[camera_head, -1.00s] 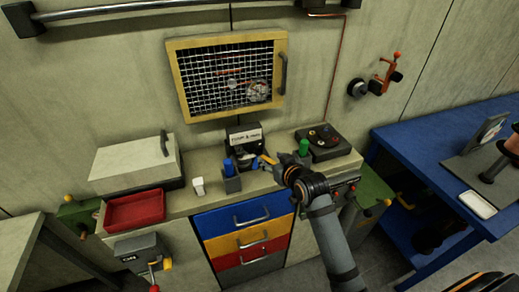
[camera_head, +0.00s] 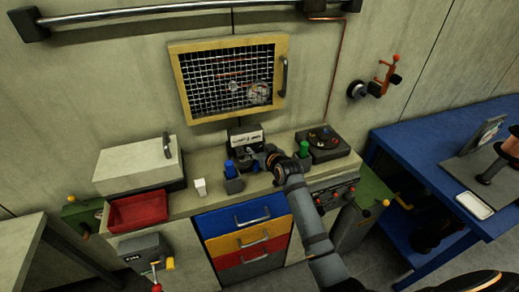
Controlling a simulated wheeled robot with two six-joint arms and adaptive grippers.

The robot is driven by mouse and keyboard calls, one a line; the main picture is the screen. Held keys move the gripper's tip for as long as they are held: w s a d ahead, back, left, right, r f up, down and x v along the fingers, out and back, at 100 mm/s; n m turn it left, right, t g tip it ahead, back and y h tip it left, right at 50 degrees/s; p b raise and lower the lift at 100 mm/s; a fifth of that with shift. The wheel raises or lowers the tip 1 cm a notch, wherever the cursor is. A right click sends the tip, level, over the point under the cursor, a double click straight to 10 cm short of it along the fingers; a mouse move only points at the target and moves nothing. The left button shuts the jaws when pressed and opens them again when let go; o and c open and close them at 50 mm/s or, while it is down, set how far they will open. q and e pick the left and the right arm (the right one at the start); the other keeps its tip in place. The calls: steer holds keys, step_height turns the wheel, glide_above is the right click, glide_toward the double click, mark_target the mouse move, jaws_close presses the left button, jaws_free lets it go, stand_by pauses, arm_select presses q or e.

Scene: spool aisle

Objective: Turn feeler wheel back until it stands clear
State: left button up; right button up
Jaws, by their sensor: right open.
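A small black device with a white label (camera_head: 246,139) stands at the back of the bench, below the mesh window. I cannot make out a feeler wheel for certain; it may be on this device, where my gripper covers the view. My right gripper (camera_head: 262,155) is open, at the front right of the device's lower part. Its fingertips are small and dark here, and I cannot tell whether they touch anything. My left gripper is not in view.
A holder with a blue-topped item (camera_head: 231,170) stands close left of my gripper, and a green cylinder (camera_head: 303,149) close right. A black box with knobs (camera_head: 323,143), a white block (camera_head: 200,187) and a red tray (camera_head: 138,211) share the bench (camera_head: 182,203).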

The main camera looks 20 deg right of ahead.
steer(key=shift+c, duration=0.4)
jaws_close()
steer(key=shift+f+n+y+b, duration=0.1)
steer(key=shift+n+y+b, duration=0.5)
steer(key=shift+n+y, duration=0.15)
steer(key=n+g+y+b, duration=0.1)
steer(key=n+y+b, duration=0.2)
steer(key=b, duration=0.2)
steer(key=shift+f+g+y, duration=0.15)
steer(key=shift+g+y, duration=0.15)
steer(key=shift+y, duration=0.05)
steer(key=shift+r+n+g+y+b, duration=0.25)
steer(key=shift+n+g+y+b, duration=0.15)
steer(key=shift+n+y+b, duration=0.55)
steer(key=shift+h, duration=0.25)
steer(key=shift+o, duration=0.4)
jaws_free()
